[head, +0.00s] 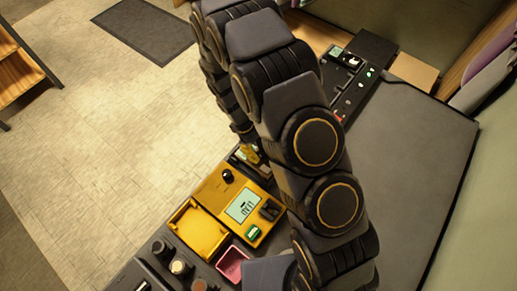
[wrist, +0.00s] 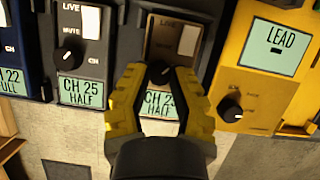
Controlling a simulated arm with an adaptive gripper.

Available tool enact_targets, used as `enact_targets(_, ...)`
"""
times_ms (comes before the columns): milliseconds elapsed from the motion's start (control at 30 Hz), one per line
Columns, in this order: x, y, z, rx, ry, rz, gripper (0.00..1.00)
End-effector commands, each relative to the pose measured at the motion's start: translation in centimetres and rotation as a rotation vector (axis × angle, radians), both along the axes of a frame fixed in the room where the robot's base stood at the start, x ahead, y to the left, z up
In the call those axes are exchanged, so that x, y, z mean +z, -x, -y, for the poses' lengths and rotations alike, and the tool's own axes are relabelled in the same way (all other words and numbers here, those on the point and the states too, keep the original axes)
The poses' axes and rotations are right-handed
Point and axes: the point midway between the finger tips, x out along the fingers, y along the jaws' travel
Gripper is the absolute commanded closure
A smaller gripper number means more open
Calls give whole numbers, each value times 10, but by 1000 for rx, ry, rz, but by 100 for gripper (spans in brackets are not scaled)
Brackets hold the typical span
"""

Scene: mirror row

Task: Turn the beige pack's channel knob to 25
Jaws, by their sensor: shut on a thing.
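In the wrist view, the beige pack (wrist: 164,45) is at top centre, looking brown in shade, with a white switch (wrist: 189,40) at its upper right. Its channel knob (wrist: 160,72) is between the yellow fingertips of my gripper (wrist: 160,76), which is shut on it. The pack's display (wrist: 158,103) shows below the knob, between the fingers. It begins "CH 2"; the finger hides the last digit, and the lower line is partly covered. In the head view, my gripper (head: 248,154) shows small beyond the yellow unit; I cannot make out the beige pack there.
A dark grey pack (wrist: 85,47) reading "CH 25 HALF" is left of the beige one. A blue pack (wrist: 22,45) showing "22" and "FULL" is farther left. A yellow unit (wrist: 247,85) with a "LEAD" display and its own black knob (wrist: 230,115) is close on the right.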

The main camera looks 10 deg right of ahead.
Motion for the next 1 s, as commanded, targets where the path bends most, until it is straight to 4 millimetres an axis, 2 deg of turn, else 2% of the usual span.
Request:
enact_targets(333, -1, 1, 0, 0, 0, -3, 100)
enact_targets(367, -1, 1, 0, 0, 0, -3, 67)
enact_targets(400, -1, 1, 0, 0, 0, -3, 50)
enact_targets(433, -1, 1, 0, 0, 0, -3, 47)
enact_targets(767, 1, 0, -1, 0, 0, 0, 47)
enact_targets(867, 10, -3, -3, 0, -1, 2, 47)
enact_targets(1000, 33, -11, -12, 1, -4, 7, 47)
